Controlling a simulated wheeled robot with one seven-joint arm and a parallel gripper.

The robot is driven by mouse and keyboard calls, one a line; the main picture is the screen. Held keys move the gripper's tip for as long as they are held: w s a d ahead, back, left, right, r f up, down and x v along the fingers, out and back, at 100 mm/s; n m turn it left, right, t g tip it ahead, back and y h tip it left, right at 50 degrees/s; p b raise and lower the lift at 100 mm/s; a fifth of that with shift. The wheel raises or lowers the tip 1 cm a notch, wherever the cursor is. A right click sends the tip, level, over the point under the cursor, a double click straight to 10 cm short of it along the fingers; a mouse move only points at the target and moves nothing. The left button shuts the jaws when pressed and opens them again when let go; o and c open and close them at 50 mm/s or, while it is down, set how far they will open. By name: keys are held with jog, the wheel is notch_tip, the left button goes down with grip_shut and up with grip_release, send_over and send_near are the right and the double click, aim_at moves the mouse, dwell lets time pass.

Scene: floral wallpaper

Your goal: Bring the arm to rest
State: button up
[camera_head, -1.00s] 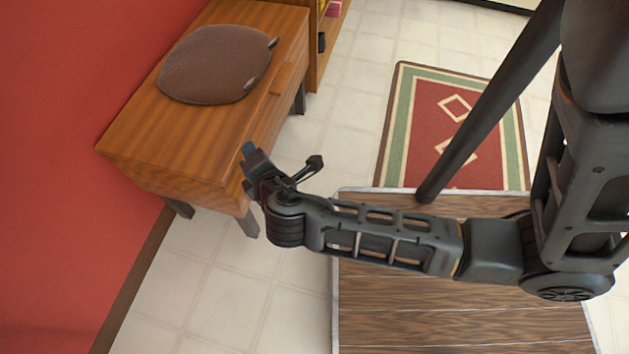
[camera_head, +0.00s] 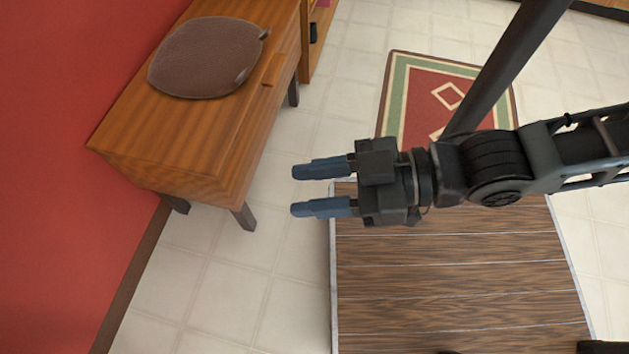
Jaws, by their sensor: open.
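My gripper (camera_head: 312,189) is open and empty, with its two blue-grey fingers apart and pointing left. It hangs over the pale floor and the left edge of the wooden-topped surface (camera_head: 450,300), to the right of the wooden table. My arm reaches in from the right edge of the picture. Nothing is between the fingers, and they look apart from the table.
A wooden table (camera_head: 150,130) with a drawer stands against the red wall (camera_head: 60,120) at left. A brown cushion-like thing (camera_head: 208,60) lies on it. A red and green rug (camera_head: 415,85) lies behind my arm. Open tiled floor (camera_head: 235,285) lies between.

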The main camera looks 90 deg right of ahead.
notch_tip(320, 180, up, 24)
jog(key=p, duration=2.4)
